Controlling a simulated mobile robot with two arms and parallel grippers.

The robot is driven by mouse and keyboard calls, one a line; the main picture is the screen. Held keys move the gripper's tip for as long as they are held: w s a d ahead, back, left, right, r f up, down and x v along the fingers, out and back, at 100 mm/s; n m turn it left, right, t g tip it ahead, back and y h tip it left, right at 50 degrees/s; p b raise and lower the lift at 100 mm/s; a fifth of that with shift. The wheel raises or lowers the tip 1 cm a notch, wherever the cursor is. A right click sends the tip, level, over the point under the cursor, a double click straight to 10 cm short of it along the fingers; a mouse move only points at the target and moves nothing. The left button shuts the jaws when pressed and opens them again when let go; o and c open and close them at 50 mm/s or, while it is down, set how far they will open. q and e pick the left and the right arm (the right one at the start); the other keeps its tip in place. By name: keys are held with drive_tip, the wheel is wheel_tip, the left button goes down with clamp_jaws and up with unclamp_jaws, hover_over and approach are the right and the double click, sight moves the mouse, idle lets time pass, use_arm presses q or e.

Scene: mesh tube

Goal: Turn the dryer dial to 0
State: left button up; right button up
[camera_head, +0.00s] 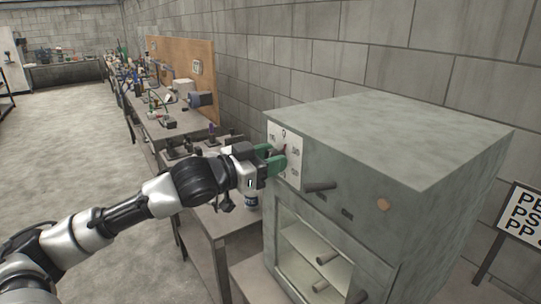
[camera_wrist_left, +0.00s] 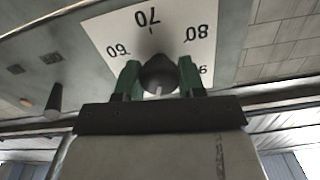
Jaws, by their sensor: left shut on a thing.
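The dryer (camera_head: 400,150) is a big grey box with an open front compartment below. A white dial plate (camera_head: 295,172) is at the upper left of its front; it also shows in the left wrist view (camera_wrist_left: 195,32), with upside-down numbers 60, 70, 80 and part of another. The dark round dial (camera_wrist_left: 158,76) sits between the two green fingers of my left gripper (camera_wrist_left: 159,80), which is shut on it. In the head view the left gripper (camera_head: 274,159) covers most of the dial. A small light mark shows on the dial; its setting is unclear. My right gripper is not in view.
A dark handle (camera_head: 320,187) juts out right of the dial plate, near the gripper. More rods (camera_head: 327,257) stick out below. A cluttered workbench (camera_head: 165,125) runs along the wall behind. Open floor (camera_head: 60,130) lies to the left.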

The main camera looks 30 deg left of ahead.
use_arm(q)
drive_tip(key=shift+n+p, duration=0.9)
drive_tip(key=shift+n, duration=1.2)
drive_tip(key=shift+f, duration=0.1)
drive_tip(key=o, duration=0.9)
drive_tip(key=shift+b+v, duration=1.7)
drive_tip(key=shift+v, duration=3.7)
